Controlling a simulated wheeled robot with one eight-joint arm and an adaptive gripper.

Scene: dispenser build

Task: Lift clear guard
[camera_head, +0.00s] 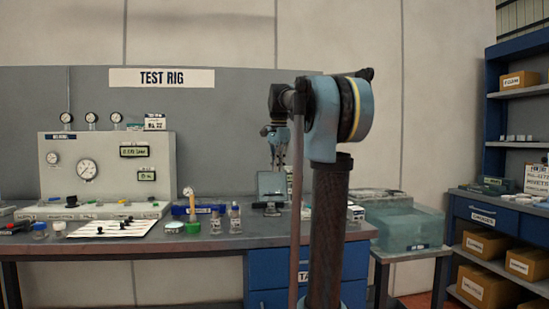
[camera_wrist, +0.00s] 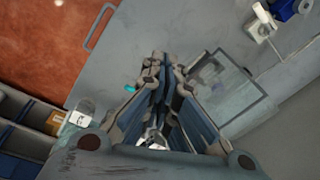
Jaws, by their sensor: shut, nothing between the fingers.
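A clear panel in a dark frame, which looks like the guard (camera_head: 271,184), stands upright on the grey bench, right of the middle. It also shows in the wrist view (camera_wrist: 236,84), to the right of my fingers. My gripper (camera_head: 278,166) is shut and empty, pointing down above the panel in the head view. In the wrist view my gripper (camera_wrist: 165,62) has its fingers together. I cannot tell how far they are from the panel, and no contact is clear. What lies behind my fingers is hidden.
The bench (camera_head: 150,243) carries a gauge console (camera_head: 108,165), a white board (camera_head: 113,228) and several small bottles left of the panel. A clear tank (camera_head: 403,228) stands to the right, before a blue shelf (camera_head: 493,130). My arm hides part of the bench's right end.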

